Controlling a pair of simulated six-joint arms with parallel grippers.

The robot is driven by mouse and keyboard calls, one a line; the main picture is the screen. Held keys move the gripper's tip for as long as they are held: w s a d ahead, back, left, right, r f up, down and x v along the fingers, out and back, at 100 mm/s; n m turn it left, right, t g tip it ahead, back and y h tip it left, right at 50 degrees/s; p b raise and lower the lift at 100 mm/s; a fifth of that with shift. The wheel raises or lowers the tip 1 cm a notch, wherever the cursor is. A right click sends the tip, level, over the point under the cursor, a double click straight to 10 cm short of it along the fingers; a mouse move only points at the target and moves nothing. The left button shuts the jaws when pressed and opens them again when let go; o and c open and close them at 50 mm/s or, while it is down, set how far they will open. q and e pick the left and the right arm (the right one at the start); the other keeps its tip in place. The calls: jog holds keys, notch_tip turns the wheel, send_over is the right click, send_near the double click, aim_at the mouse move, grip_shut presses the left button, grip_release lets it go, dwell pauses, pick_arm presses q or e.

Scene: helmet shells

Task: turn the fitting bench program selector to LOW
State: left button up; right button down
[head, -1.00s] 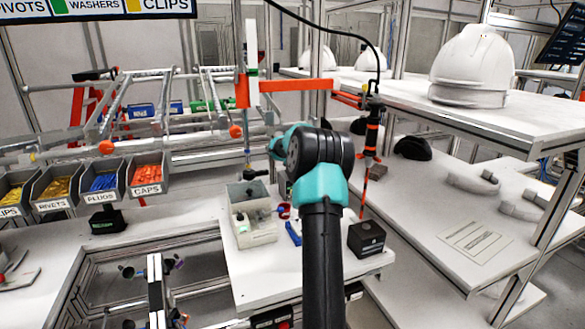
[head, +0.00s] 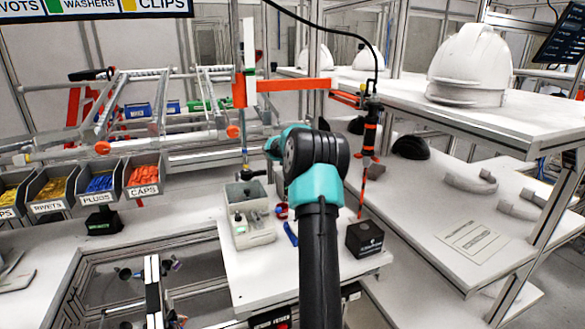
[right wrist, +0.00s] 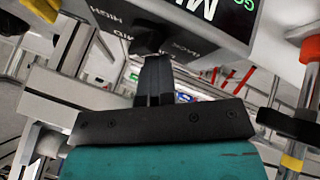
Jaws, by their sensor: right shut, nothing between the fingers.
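The program selector is a small black knob (right wrist: 149,38) on a dark panel (right wrist: 112,12) in the right wrist view. White lettering around it includes HIGH and what looks like BACK; other words are partly covered or blurred, and I cannot read the knob's setting. My right gripper (right wrist: 154,60) is shut and empty, its fingertips right at the knob; I cannot tell whether they touch it. In the head view my right arm rises from the bottom middle and hides its gripper and the selector. My left gripper is not in view.
A lit display (right wrist: 215,12) with green and white text adjoins the panel. An orange-collared post (right wrist: 309,50) stands at right. In the head view, a grey box (head: 249,231) and black cube (head: 364,238) sit beside my arm; white helmets (head: 468,65) stand on the right shelf.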

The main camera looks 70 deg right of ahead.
jog(key=shift+s, duration=0.35)
jog(key=shift+s+a, duration=0.2)
jog(key=shift+s, duration=0.65)
jog(key=shift+r, duration=0.1)
jog(key=shift+a, duration=0.1)
jog(key=shift+s+a, duration=0.15)
jog(key=shift+a, duration=0.3)
jog(key=s+a+r, duration=0.1)
jog(key=a+r, duration=0.6)
jog(key=a, duration=0.1)
jog(key=shift+a+r, duration=0.3)
jog(key=shift+r, duration=0.1)
